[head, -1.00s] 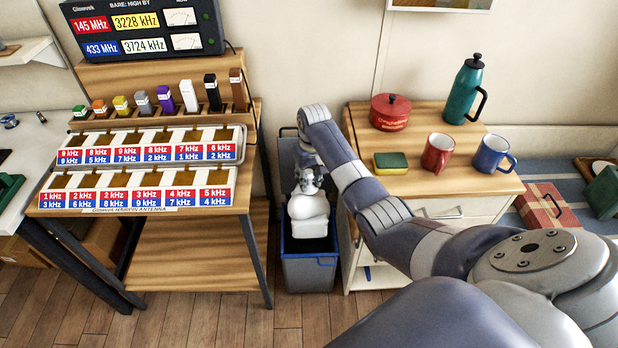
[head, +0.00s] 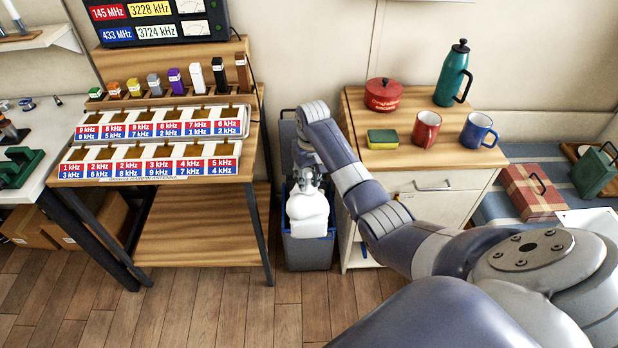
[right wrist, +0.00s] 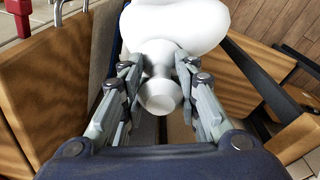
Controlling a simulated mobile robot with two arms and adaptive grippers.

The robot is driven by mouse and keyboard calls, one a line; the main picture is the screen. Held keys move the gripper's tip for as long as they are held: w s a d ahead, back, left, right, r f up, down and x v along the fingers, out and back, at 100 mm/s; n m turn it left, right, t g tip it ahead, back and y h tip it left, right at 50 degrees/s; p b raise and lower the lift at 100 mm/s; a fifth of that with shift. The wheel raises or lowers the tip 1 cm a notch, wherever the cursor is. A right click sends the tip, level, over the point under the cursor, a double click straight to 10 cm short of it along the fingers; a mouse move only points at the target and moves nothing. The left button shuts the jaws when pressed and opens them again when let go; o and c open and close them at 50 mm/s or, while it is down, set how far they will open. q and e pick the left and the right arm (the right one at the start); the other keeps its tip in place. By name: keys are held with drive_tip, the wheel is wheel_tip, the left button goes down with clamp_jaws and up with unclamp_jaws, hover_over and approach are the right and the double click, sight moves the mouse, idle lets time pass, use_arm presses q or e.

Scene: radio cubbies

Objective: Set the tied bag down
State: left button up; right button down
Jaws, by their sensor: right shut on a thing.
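The white tied bag (head: 307,212) hangs upright from my right gripper (head: 308,180) in the head view. It is over the grey bin (head: 309,255) and covers part of the bin's opening and front rim. In the right wrist view, the gripper (right wrist: 160,84) is shut on the neck of the bag, with the tied knob between its fingers. The bag's round body (right wrist: 180,22) bulges out beyond the fingertips. My left gripper is not in view.
A wooden antenna rack (head: 200,225) stands left of the bin. A cabinet (head: 420,205) with mugs (head: 427,130), a red pot (head: 383,94), a sponge (head: 382,139) and a teal flask (head: 453,75) stands right. The floor (head: 215,310) in front is clear.

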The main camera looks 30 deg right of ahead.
drive_tip(key=s+a+r+n, duration=0.1)
drive_tip(key=s+a+r, duration=0.6)
drive_tip(key=r, duration=0.4)
drive_tip(key=s+a+r, duration=0.7)
drive_tip(key=a+r, duration=0.3)
drive_tip(key=shift+s+a+r+n, duration=0.25)
drive_tip(key=shift+a+r+n, duration=0.05)
drive_tip(key=shift+r+n, duration=0.1)
idle(0.3)
drive_tip(key=shift+f, duration=0.1)
